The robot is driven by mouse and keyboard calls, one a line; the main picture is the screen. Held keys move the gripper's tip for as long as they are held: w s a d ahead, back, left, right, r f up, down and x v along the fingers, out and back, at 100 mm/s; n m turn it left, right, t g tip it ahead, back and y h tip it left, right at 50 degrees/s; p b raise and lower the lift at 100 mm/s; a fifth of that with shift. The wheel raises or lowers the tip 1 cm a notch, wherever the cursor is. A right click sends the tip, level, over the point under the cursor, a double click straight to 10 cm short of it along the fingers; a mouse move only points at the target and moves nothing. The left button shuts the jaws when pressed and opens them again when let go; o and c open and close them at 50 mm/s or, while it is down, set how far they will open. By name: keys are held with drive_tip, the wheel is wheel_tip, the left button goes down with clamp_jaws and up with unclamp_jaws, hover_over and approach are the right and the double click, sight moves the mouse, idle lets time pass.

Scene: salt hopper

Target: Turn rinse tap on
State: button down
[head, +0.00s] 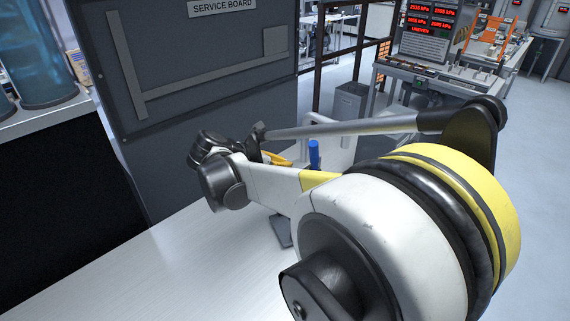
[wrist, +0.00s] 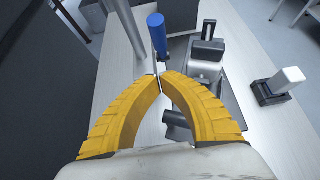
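A blue handle (wrist: 157,35) on a thin grey stem shows just beyond my fingertips in the wrist view. It stands upright in the head view (head: 314,155), right of my gripper. I cannot tell whether it is the rinse tap's handle. My gripper (wrist: 160,75) has its two yellow fingers drawn together at the tips, with no clear object between them. In the head view my gripper (head: 277,159) is mostly hidden behind my arm. Whether the fingertips touch the stem is not clear.
A grey fixture with a black top (wrist: 207,45) stands right of the blue handle. A white block on a black base (wrist: 285,85) is farther right on the pale worktop (head: 190,265). A dark service board (head: 200,70) rises behind the worktop.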

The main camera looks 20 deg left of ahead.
drive_tip(key=w+d+f+b, duration=0.2)
drive_tip(key=w+d, duration=0.1)
drive_tip(key=w, duration=0.4)
drive_tip(key=shift+w, duration=0.15)
drive_tip(key=shift+d, duration=0.1)
drive_tip(key=w+r+g+p, duration=0.1)
drive_tip(key=p, duration=0.1)
drive_tip(key=w+d+r+g+y+p, duration=0.1)
drive_tip(key=p, duration=0.2)
drive_tip(key=shift+w+g, duration=0.1)
drive_tip(key=shift+g, duration=0.2)
drive_tip(key=shift+w+f, duration=0.15)
drive_tip(key=shift+w, duration=0.2)
